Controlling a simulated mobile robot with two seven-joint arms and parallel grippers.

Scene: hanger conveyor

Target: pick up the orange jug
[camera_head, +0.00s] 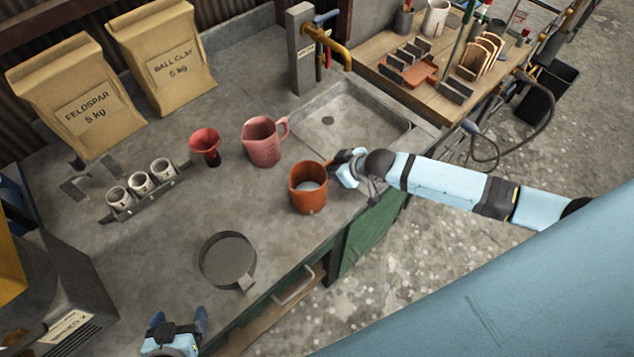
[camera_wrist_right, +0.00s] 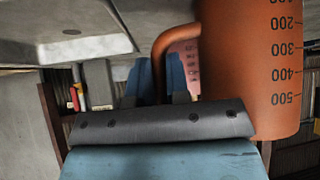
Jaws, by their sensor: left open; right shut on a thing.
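The orange jug (camera_head: 308,192) is upright at the counter's front edge, left of the sink, with some pale content inside. My right gripper (camera_head: 340,165) is at its handle side and shut on the handle. In the right wrist view the jug (camera_wrist_right: 268,70) fills the upper right, with dark volume marks, and its handle bends down to the fingers (camera_wrist_right: 168,80). I cannot tell whether the jug's base touches the counter. My left gripper (camera_head: 180,326) is open and empty at the bottom, near the counter's front edge.
A pink jug (camera_head: 262,143) stands just behind the orange jug, with a red funnel (camera_head: 205,146) beside it. A round sieve (camera_head: 227,262) lies to the left. The sink (camera_head: 355,118) is behind my right gripper. A rack of cups (camera_head: 142,186) stands further left.

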